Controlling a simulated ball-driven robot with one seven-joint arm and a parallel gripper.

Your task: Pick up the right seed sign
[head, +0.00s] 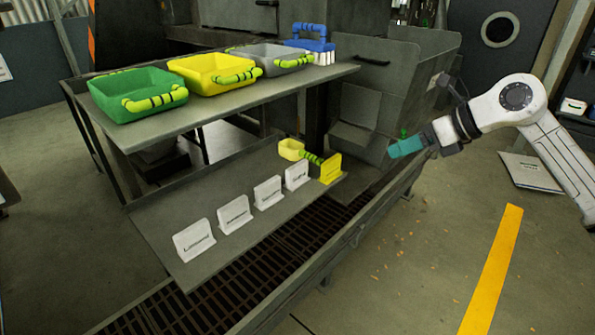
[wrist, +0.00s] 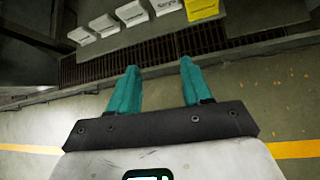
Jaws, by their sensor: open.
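Several white signs with dark lettering stand in a row on the lower shelf (head: 215,255). The nearest one on the left (head: 194,240) appears to read "Linseed"; the rightmost white one (head: 297,175) is beside a yellow sign (head: 331,168) at the row's right end. In the wrist view the white signs, such as the leftmost (wrist: 82,36), and the yellow sign (wrist: 202,9) lie along the top edge, partly cut off. My gripper (head: 393,151), with teal fingers, is right of the shelf, apart from all signs. In the wrist view my gripper (wrist: 160,66) is open and empty.
A yellow scoop (head: 292,149) with a green-banded handle lies behind the signs. Green (head: 120,105), yellow (head: 200,85) and grey (head: 268,58) bins stand on the upper table (head: 240,105), above the signs' back. A floor grate (head: 215,285) runs before the shelf.

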